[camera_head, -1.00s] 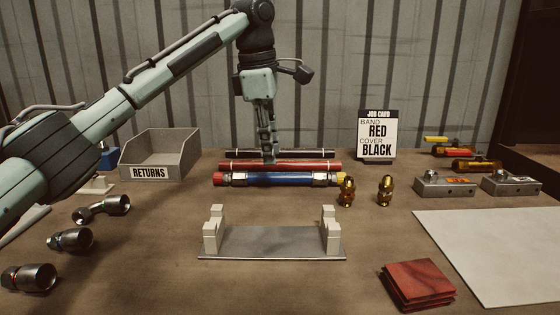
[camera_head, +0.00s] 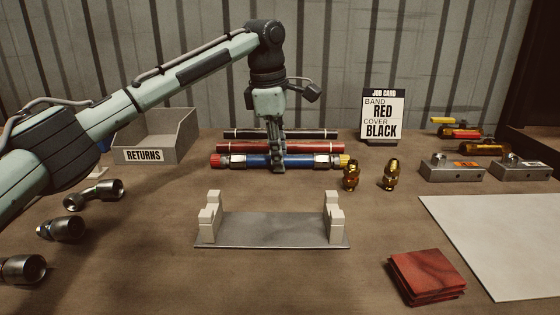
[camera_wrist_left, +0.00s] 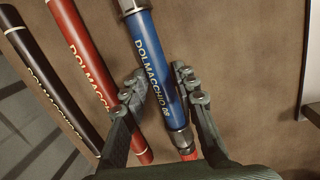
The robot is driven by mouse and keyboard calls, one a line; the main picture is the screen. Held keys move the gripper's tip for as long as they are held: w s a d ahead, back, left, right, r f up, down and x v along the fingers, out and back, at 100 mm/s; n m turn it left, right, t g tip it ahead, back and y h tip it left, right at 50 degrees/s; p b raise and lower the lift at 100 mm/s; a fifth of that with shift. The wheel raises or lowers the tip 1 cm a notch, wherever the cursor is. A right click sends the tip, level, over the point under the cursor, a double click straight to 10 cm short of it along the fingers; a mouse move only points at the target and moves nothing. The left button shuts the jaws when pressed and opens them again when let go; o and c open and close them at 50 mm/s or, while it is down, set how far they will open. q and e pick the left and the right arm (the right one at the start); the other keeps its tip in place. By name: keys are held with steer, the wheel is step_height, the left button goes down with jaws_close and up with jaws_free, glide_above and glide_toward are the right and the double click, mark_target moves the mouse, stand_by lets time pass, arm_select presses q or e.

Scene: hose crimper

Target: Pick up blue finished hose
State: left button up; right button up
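The blue finished hose (camera_head: 250,161) lies crosswise on the table, with metal fittings and a red and a yellow end. It is the front one of three parallel hoses. My left gripper (camera_head: 278,165) points down at the middle of this hose and hides a short part of it. In the left wrist view the blue hose (camera_wrist_left: 150,45) runs between the two open fingers (camera_wrist_left: 160,88), one close on each side. Whether they touch it is not clear. My right gripper is not in view.
A red hose (camera_head: 240,148) and a black hose (camera_head: 245,134) lie just behind. Two brass fittings (camera_head: 351,175) (camera_head: 390,174) stand at the right. A grey cradle (camera_head: 270,231) stands in front, the returns bin (camera_head: 185,132) at left, a job card (camera_head: 382,115) behind.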

arm_select(q)
jaws_close()
